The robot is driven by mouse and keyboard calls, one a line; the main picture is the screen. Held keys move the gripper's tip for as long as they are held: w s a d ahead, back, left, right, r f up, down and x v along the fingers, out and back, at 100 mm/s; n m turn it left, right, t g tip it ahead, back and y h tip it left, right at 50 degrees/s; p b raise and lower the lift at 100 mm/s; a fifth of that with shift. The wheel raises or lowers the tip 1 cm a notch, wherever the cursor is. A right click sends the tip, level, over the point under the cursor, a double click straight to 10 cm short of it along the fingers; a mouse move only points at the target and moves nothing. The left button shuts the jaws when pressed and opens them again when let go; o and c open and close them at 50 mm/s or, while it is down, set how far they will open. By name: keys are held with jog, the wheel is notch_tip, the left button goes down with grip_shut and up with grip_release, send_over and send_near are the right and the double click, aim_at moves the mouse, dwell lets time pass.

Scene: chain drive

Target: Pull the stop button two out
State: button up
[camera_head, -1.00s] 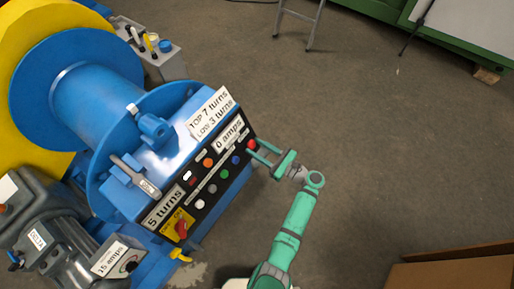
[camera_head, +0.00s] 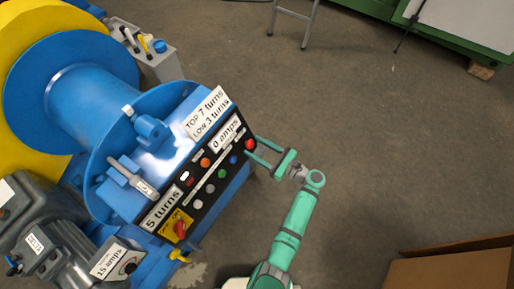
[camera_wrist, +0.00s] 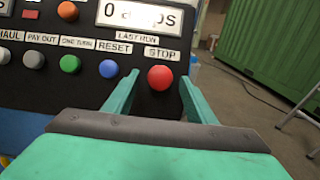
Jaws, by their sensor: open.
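The stop button is a round red knob (camera_wrist: 160,76) under a label reading STOP at the right end of the black control panel (camera_wrist: 60,88). It also shows as a red dot (camera_head: 249,144) at the panel's upper right end in the head view. My green gripper (camera_wrist: 160,80) is open in front of the panel. Its two fingers stand on either side of the red knob, with visible gaps in the wrist view. In the head view my gripper (camera_head: 252,147) reaches the panel from the right. I cannot tell how deep the fingertips are along the knob.
Blue (camera_wrist: 109,68), green (camera_wrist: 70,64) and other buttons sit left of the stop button. A display (camera_wrist: 140,16) reading 0 amps is above. A yellow-backed red switch (camera_head: 179,228) is at the panel's lower end. Open floor (camera_head: 380,150) lies to the right.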

jog(key=shift+s+d, duration=0.1)
jog(key=v, duration=1)
jog(key=shift+s+d, duration=0.2)
jog(key=shift+d, duration=0.1)
jog(key=shift+a, duration=0.1)
